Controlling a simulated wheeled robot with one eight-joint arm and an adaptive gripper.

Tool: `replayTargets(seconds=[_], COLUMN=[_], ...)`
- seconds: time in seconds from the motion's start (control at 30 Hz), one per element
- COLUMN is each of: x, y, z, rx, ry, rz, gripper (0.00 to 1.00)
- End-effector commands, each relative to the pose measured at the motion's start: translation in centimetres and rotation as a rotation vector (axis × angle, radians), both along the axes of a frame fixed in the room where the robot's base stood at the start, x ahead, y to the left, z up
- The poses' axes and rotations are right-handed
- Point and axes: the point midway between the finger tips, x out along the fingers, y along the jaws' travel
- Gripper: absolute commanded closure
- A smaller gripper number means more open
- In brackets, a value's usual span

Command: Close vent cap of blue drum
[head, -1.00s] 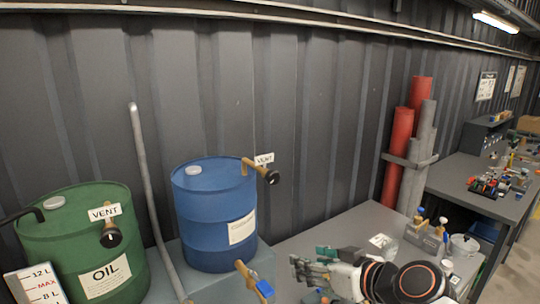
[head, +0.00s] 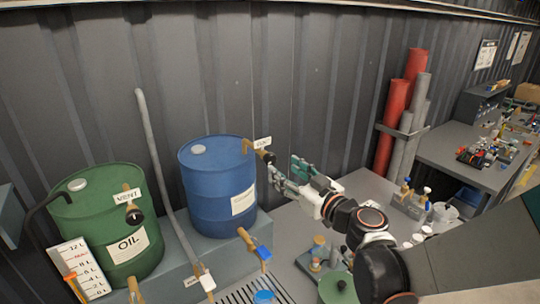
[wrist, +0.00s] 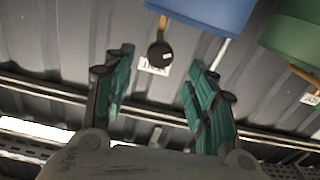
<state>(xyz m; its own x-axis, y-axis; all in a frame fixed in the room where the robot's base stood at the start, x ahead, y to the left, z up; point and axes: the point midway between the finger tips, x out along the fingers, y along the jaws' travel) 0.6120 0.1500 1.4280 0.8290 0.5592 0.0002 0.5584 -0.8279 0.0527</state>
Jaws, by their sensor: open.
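The blue drum (head: 215,185) stands on a grey ledge left of centre in the head view. Its brass vent pipe carries a dark vent cap (head: 266,157) and a white vent tag (head: 262,143) at the upper right. My gripper (head: 285,176) is open and empty, just right of and a little below the vent cap. In the wrist view the dark vent cap (wrist: 160,54) lies beyond and between the spread green fingers (wrist: 160,95), with the blue drum (wrist: 215,12) above it. Contact with the cap is not visible.
The green oil drum (head: 105,225) with its own vent stands to the left. A brass tap with a blue handle (head: 263,252) sticks out below the blue drum. Red and grey pipes (head: 408,110) lean at the wall. A workbench (head: 465,155) is at the right.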

Motion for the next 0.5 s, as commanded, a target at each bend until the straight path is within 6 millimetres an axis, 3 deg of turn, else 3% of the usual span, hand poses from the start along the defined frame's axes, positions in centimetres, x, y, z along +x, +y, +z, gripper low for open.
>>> replayTargets(seconds=[0.23,0.5], x=[3.9,6.2], y=[2.7,4.2], z=[0.1,0.1], rx=[0.000,0.000], ry=[0.000,0.000], rz=[0.002,0.001], gripper=[0.49,0.49])
